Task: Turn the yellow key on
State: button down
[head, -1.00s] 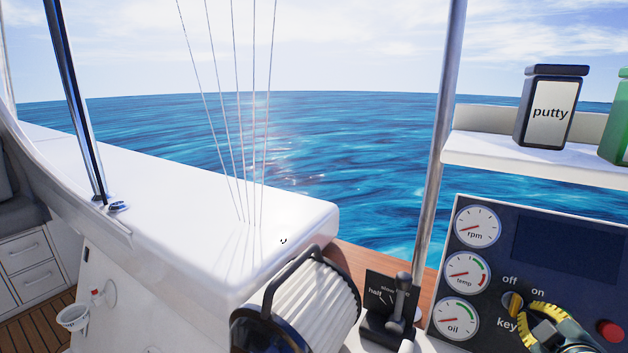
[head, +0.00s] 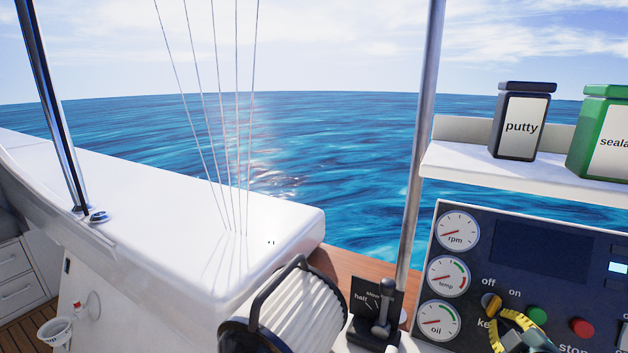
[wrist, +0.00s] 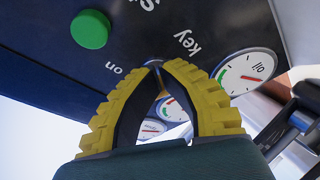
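The yellow key (head: 491,302) is a small knob on the dark instrument panel, below the "off" label and left of the "on" label. My gripper (wrist: 156,66) has dark fingers with ribbed yellow backs. In the wrist view the fingers bow inward and their tips nearly meet at the key's place, between the "on" and "key" labels. The tips hide most of the key there, so whether they grip it is unclear. In the head view my gripper (head: 500,322) is at the key's lower right and partly covers the "key" label.
Gauges (head: 447,276) line the panel's left side. A green button (head: 537,315) and a red button (head: 582,328) are right of the key. A throttle lever (head: 382,315) stands left of the panel. A putty container (head: 518,126) and a green container (head: 605,138) stand on the white shelf above.

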jog(key=shift+a+f, duration=0.1)
dwell(0.4)
jog(key=p+v, duration=0.5)
jog(key=v, duration=0.1)
jog(key=shift+w+a, duration=0.15)
jog(key=shift+a, duration=0.2)
